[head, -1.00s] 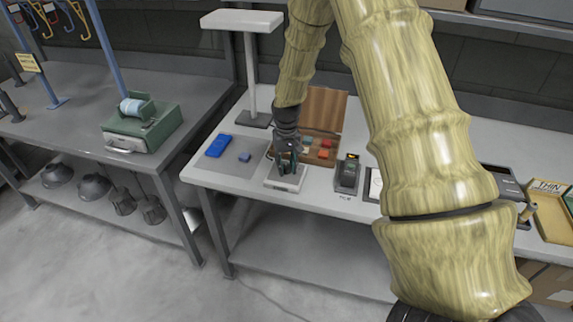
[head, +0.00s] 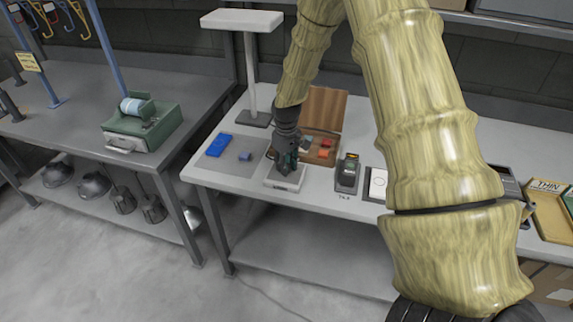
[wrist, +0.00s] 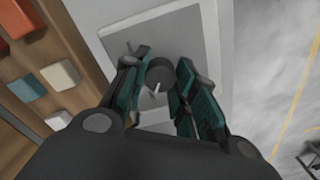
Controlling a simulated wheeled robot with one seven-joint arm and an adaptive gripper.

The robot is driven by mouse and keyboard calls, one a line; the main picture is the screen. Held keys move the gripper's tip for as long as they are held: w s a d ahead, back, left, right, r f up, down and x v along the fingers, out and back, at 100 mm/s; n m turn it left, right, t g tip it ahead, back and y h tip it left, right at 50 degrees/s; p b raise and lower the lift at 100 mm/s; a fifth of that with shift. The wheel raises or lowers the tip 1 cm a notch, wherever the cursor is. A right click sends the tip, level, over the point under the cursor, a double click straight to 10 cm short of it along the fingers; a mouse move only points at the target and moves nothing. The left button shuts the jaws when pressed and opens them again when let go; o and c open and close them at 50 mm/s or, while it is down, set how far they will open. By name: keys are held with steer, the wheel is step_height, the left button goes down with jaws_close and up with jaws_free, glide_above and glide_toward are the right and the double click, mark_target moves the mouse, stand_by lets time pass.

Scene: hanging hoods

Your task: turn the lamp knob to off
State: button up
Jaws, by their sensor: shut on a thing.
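A small white box (head: 284,181) sits near the front edge of the white table. In the wrist view its top carries a grey plate (wrist: 187,27) with a round dark knob (wrist: 160,72). A short white pointer mark shows on the knob's lower side in that view. My gripper (head: 287,167) is over the box, and in the wrist view its teal fingers (wrist: 164,68) stand on either side of the knob, shut on it. The knob is hidden by the gripper in the head view. A white-topped lamp-like stand (head: 243,21) rises behind.
A wooden box (head: 328,103) with coloured blocks stands open just behind my gripper. A dark device (head: 348,172) stands close on the right. A grey mat (head: 231,159) with blue items lies on the left.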

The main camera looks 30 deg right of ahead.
steer(key=shift+r, duration=0.1)
steer(key=o, duration=1.1)
steer(key=shift+c, duration=0.2)
step_height(320, 180, up, 12)
stand_by(0.4)
